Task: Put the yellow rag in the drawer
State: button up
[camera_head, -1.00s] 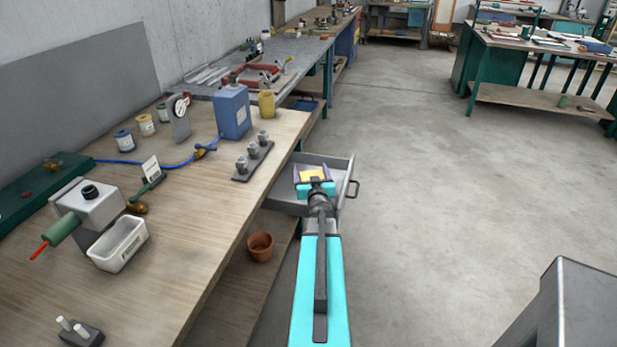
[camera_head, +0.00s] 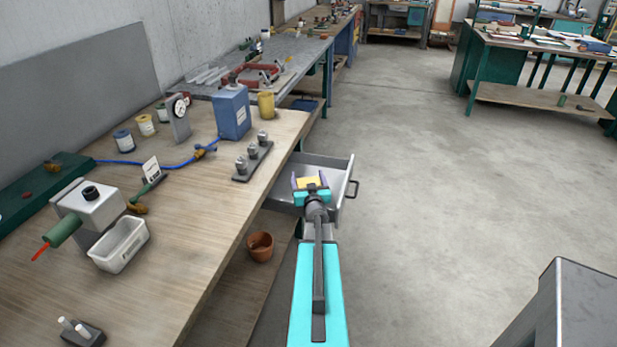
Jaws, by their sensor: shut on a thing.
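The yellow rag (camera_head: 309,183) shows as a small yellow patch between the fingers of my gripper (camera_head: 309,181). My gripper is shut on it. The grey metal drawer (camera_head: 333,170) is pulled open from the workbench, with its dark handle (camera_head: 352,189) on the right side. My gripper and the rag overlap the near part of the drawer in the picture. I cannot tell how high the rag is above the drawer floor. My arm hides the drawer's near edge.
The wooden workbench (camera_head: 190,240) fills the left, with a white tray (camera_head: 120,245), a blue container (camera_head: 232,112), a yellow cup (camera_head: 266,104) and a rack of metal fittings (camera_head: 252,160). A terracotta pot (camera_head: 260,246) stands on the lower shelf.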

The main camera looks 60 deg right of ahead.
jog(key=shift+f+b, duration=0.5)
jog(key=shift+f, duration=0.1)
jog(key=o, duration=1.1)
jog(key=shift+c, duration=0.2)
jog(key=shift+r, duration=0.2)
